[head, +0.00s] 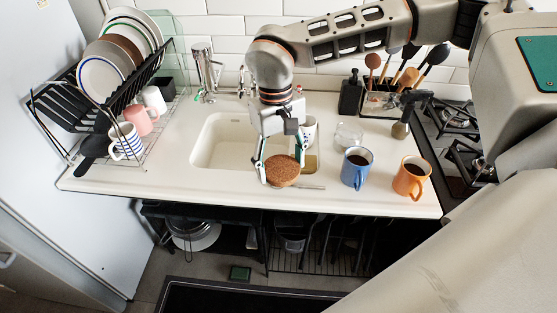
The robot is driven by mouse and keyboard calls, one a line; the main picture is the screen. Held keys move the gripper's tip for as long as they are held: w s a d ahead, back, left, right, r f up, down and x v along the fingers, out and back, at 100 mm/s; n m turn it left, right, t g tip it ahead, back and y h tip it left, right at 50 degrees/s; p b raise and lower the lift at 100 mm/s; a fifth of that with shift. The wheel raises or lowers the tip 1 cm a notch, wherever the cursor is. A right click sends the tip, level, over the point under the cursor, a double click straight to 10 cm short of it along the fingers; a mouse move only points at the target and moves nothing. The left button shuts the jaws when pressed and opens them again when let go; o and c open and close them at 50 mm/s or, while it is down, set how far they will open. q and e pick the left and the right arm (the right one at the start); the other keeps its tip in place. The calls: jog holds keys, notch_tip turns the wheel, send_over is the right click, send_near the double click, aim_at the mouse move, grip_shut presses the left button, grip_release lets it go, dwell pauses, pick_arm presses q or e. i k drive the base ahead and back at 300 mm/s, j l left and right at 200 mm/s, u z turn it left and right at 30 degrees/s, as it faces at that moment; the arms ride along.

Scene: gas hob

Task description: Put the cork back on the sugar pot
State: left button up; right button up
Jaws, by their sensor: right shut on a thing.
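My right gripper (282,173) is shut on the round brown cork (283,171). One finger is on each side of the cork, and its broad face shows. The cork is over the front part of the counter, just in front of the sink; I cannot tell whether it touches anything below. A clear glass pot (348,135) with no lid visible stands to the right, behind the blue mug; it looks like the sugar pot, but its contents are unclear. My left gripper is not in view.
A blue mug (356,168) and an orange mug (411,177) stand right of the cork. A white mug (309,129) is partly hidden behind the gripper. A spoon (312,187) lies beside the cork. The sink (222,143) and dish rack (150,150) are left; the hob (460,125) is right.

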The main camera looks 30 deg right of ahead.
aim_at(347, 134)
jog(key=z, duration=0.4)
jog(key=k+j+z, duration=0.1)
jog(key=z, duration=0.25)
jog(key=j+z, duration=0.1)
jog(key=z, duration=0.3)
jog(key=k+z, duration=0.1)
jog(key=z, duration=0.25)
